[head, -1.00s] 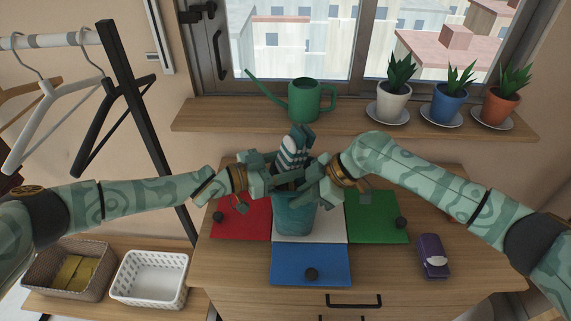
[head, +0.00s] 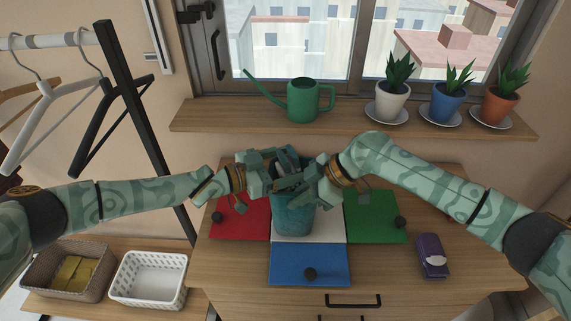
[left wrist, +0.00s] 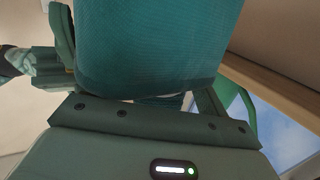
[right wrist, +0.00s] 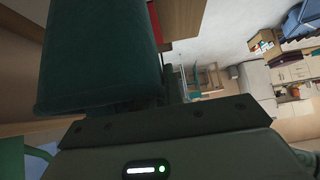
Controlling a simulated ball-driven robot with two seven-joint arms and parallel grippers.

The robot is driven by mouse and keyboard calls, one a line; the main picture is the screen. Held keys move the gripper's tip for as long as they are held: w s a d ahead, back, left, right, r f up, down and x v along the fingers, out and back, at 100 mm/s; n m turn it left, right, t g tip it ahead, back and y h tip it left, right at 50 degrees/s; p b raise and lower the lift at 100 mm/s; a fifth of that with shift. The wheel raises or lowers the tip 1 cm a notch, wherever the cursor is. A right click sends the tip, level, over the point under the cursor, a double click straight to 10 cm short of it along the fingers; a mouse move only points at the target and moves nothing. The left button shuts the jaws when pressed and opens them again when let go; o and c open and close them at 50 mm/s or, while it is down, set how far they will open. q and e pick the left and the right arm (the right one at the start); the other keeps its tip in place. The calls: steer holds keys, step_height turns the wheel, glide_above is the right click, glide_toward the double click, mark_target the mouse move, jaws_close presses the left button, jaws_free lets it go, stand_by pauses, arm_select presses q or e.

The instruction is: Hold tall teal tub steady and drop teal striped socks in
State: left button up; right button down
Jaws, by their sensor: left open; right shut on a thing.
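The tall teal tub (head: 292,215) stands upright on the white square of the dresser top. Its textured wall fills much of the left wrist view (left wrist: 150,45) and the left of the right wrist view (right wrist: 95,55). My left gripper (head: 280,178) is open at the tub's mouth, on its left side. My right gripper (head: 306,184) is shut on the tub's rim at the right. The teal striped socks are mostly hidden by the grippers and tub; a small pale striped bit (left wrist: 162,100) shows below the rim in the left wrist view.
Red (head: 238,222), green (head: 375,215) and blue (head: 310,258) squares with dark knobs surround the tub. A purple packet (head: 432,256) lies at right. A watering can (head: 303,100) and potted plants (head: 447,105) stand on the sill behind. Baskets sit lower left.

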arm_select(q)
steer(key=shift+f+v, duration=0.15)
steer(key=shift+v, duration=0.55)
steer(key=shift+f+v, duration=0.1)
steer(key=shift+v, duration=0.6)
arm_select(e)
steer(key=shift+w+f, duration=0.2)
steer(key=shift+f, duration=0.15)
arm_select(q)
steer(key=shift+s+a+r, duration=0.2)
steer(key=shift+a+r, duration=0.15)
steer(key=shift+r, duration=0.25)
steer(key=shift+s+a+r, duration=0.2)
steer(key=shift+a+r, duration=0.15)
steer(key=shift+r, duration=0.3)
steer(key=shift+s+a+r, duration=0.15)
steer(key=shift+a+r, duration=0.2)
steer(key=shift+r, duration=0.25)
